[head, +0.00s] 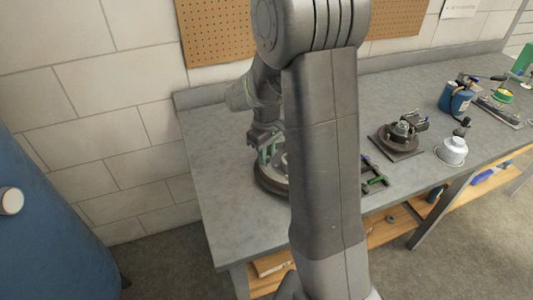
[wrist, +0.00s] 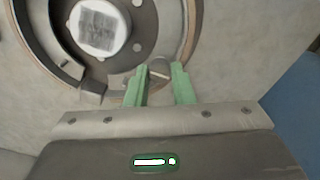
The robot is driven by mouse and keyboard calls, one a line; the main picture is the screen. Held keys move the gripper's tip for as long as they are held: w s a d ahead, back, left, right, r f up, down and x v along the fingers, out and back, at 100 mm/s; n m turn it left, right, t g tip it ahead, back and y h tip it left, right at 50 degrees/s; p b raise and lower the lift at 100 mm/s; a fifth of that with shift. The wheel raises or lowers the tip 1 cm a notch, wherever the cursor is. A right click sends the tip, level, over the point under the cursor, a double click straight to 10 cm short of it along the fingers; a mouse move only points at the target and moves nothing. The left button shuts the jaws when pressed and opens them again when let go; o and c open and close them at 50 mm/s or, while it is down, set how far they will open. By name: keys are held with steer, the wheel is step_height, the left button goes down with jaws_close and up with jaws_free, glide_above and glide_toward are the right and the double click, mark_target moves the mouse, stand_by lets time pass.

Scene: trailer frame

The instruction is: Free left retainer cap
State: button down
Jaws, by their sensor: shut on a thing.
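A round brake assembly (wrist: 62,50) fills the upper left of the wrist view, with a pale round hub (wrist: 99,27) inside it. My gripper (wrist: 158,74) has green fingers that reach to the assembly's lower right edge. They are closed on a small part at the brake shoe, which I take to be the left retainer cap; it is mostly hidden between the fingertips. In the head view my gripper (head: 267,157) points down at the assembly (head: 270,181) on the workbench. My own arm hides much of the assembly there.
The grey workbench (head: 222,190) runs to the right. A large blue tank (head: 45,220) stands at left. Bare bench lies left of the assembly.

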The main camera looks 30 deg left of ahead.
stand_by(0.5)
steer(key=c, duration=1.3)
jaws_free()
steer(key=shift+o, duration=0.2)
step_height(320, 180, up, 14)
steer(key=shift+f, duration=0.15)
step_height(320, 180, down, 14)
steer(key=shift+r, duration=0.15)
steer(key=shift+r, duration=0.15)
